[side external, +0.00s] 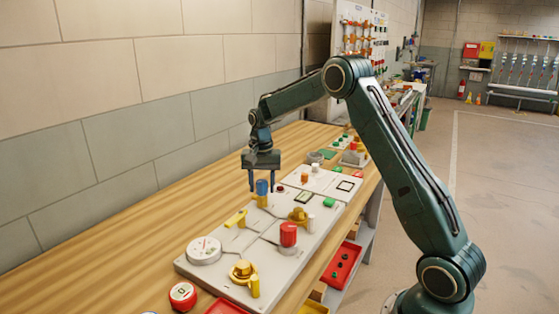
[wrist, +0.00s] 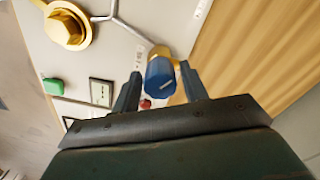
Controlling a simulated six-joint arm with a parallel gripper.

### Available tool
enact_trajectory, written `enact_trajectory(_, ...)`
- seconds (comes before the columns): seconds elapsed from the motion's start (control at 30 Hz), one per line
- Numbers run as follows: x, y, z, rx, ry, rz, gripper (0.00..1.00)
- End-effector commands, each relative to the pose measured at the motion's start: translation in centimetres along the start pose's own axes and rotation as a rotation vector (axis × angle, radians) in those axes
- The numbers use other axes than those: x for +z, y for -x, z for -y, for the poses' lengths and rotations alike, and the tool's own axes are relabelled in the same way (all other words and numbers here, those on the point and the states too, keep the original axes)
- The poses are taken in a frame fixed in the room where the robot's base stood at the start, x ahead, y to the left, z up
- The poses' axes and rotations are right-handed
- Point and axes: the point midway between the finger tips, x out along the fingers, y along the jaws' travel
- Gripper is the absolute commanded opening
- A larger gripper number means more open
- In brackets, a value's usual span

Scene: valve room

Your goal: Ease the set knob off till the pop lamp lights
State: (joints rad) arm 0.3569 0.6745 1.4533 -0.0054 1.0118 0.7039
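A blue knob (side external: 262,187) with a white line on its top stands on a brass-coloured fitting on the grey panel (side external: 210,272). It also shows in the wrist view (wrist: 160,76). My gripper (side external: 262,191) points down over this knob, with one finger on each side. In the wrist view my gripper (wrist: 160,72) is open, with a visible gap between the knob and the left finger; I cannot tell whether the right finger touches. A small dark red button or lamp (wrist: 146,104) shows just past the knob and looks unlit. No label naming the set knob or pop lamp is readable.
The panel also carries a white round gauge (side external: 204,250), a red knob (side external: 288,234), brass valves (side external: 243,269) and a green part (side external: 329,202). A red-topped round item (side external: 183,295) lies on the wooden bench (side external: 95,262). The bench along the wall is clear.

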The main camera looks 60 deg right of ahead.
Motion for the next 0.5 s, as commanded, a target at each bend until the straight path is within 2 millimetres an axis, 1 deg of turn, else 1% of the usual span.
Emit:
enact_trajectory(0.37, 0.00, 0.07, 0.01, 0.000, -0.001, 0.000, 0.54)
enact_trajectory(0.5, -0.03, 0.52, 0.03, -0.001, -0.001, -0.001, 0.54)
